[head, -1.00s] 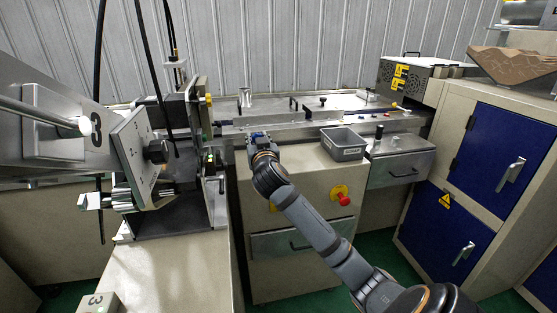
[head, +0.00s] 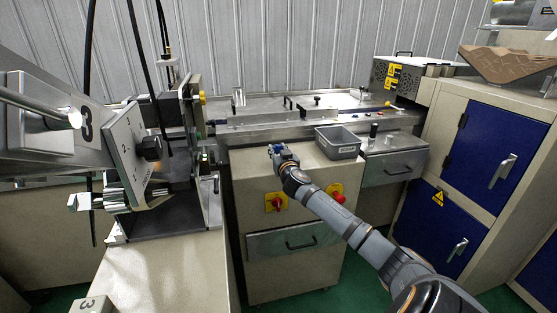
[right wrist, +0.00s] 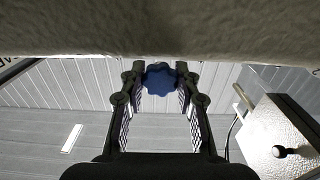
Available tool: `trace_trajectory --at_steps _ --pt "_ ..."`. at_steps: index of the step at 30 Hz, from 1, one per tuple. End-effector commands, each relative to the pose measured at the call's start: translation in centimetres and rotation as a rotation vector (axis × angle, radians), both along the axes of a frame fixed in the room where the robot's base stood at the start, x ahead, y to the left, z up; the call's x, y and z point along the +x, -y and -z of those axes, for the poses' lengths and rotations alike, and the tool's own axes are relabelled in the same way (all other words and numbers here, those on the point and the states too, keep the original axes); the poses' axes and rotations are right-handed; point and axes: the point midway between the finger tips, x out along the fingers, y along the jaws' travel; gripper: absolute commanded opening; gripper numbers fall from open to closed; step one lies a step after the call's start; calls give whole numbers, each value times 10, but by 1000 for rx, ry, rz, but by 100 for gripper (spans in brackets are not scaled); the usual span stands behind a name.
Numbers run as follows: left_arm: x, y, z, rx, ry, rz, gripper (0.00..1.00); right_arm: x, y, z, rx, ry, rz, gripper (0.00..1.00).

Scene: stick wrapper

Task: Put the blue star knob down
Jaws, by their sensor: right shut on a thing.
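The blue star knob (right wrist: 160,79) is between the two fingertips of my right gripper (right wrist: 159,76) in the right wrist view. The gripper is shut on it. In the head view my right gripper (head: 279,151) is at the beige cabinet top (head: 248,157), left of the grey bin. A bit of blue shows at its tip. I cannot tell whether the knob touches the cabinet top. A beige surface fills the top of the right wrist view, close to the fingertips. My left gripper is not in view.
A grey bin (head: 338,142) stands on the cabinet's right side. A metal rail (head: 265,131) runs behind. A red switch (head: 276,203) and a red button (head: 337,197) are on the cabinet front. Machine number 3 (head: 130,150) stands at the left. The cabinet top left of my gripper is clear.

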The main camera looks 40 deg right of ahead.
Motion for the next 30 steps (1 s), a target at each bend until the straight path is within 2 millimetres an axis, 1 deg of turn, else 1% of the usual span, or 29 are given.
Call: trace_trajectory --at_steps 1,3,6,11,17,18,22,23,30 --pt "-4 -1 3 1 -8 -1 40 0 4 12 2 -4 2 1" --pt "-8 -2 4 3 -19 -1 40 0 3 25 2 -4 0 1" --pt "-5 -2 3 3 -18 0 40 0 3 34 1 -3 1 1" --pt "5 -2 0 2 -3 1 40 0 3 34 0 -1 0 1" --pt "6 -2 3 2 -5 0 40 0 3 37 0 -1 0 1" --pt "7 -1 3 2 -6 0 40 0 3 37 0 -1 1 33" --pt "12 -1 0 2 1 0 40 0 3 36 0 -1 1 50" --pt "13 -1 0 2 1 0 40 0 3 36 0 -1 1 54" --pt "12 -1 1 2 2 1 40 0 3 36 0 -1 1 54"
